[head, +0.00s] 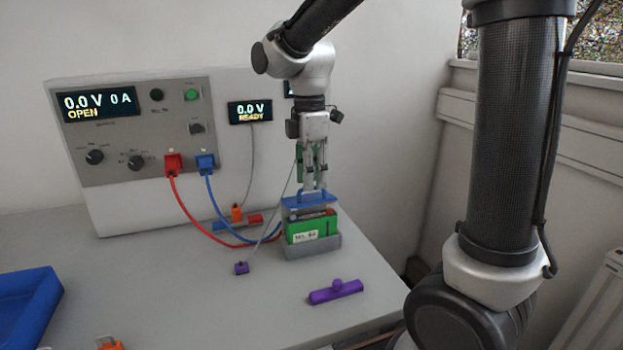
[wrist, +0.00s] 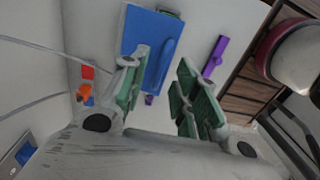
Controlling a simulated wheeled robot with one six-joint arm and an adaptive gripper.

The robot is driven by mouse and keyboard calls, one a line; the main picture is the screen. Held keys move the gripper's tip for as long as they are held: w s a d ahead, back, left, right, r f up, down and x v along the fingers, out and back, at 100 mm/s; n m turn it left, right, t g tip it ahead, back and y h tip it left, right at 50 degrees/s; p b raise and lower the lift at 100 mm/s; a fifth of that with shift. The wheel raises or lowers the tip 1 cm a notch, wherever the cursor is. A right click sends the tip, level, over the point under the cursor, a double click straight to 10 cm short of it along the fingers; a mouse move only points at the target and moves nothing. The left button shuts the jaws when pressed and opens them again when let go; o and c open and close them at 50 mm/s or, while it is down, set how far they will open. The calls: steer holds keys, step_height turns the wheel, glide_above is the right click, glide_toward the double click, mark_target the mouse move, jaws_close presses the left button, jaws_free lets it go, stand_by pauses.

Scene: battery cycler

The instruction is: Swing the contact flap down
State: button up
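The contact flap (head: 309,201) is a blue plate with a raised handle, over the top of the grey cell holder (head: 312,247). A green cell (head: 305,232) with a white label sits in the holder under it. The flap looks close to level; I cannot tell whether it touches the cell. My gripper (head: 314,186) points down just above the flap. In the wrist view the flap (wrist: 143,32) shows beyond my gripper (wrist: 158,72), whose green-padded fingers are spread apart with the handle lying in line with the gap. I cannot tell whether they touch the handle.
The cycler panel (head: 140,160) reads OPEN, and a small display (head: 250,111) reads READY. Red (head: 190,213) and blue (head: 221,187) cables run toward the holder. A purple bar (head: 336,291) lies in front. A blue tray (head: 25,300) stands at left.

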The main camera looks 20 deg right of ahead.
mark_target(314, 203)
steer(key=shift+f, duration=0.55)
jaws_close()
steer(key=shift+s, duration=0.1)
steer(key=shift+s+f, duration=0.95)
jaws_free()
steer(key=shift+r, duration=0.1)
steer(key=shift+w+r, duration=0.1)
steer(key=shift+r, duration=0.15)
step_height(314, 203, up, 11)
steer(key=shift+w+r, duration=0.2)
steer(key=shift+w, duration=0.15)
